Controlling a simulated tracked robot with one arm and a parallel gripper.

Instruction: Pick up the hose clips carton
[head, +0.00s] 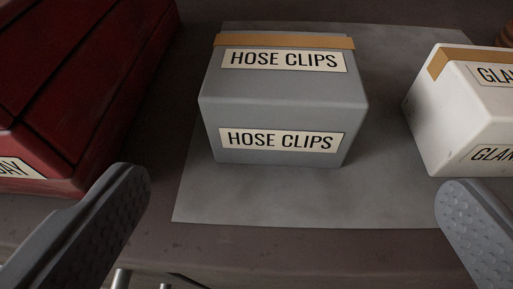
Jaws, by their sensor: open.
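The hose clips carton (284,109) is a grey box with a tan tape strip along its top back edge. It carries a "HOSE CLIPS" label on its top and another on its front. It sits upright on a grey mat (265,208). My gripper (293,200) is open, with one finger at the lower left and the other at the lower right. The carton lies beyond the fingertips, roughly between them in the picture and a little left of centre. Nothing is between the fingers.
A white carton (434,122) labelled "GLAN...", cut off by the frame, stands to the right. A red cabinet-like box (75,90) fills the left side, its label partly cut off. The mat in front of the grey carton is clear. The surface's front edge runs along the bottom.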

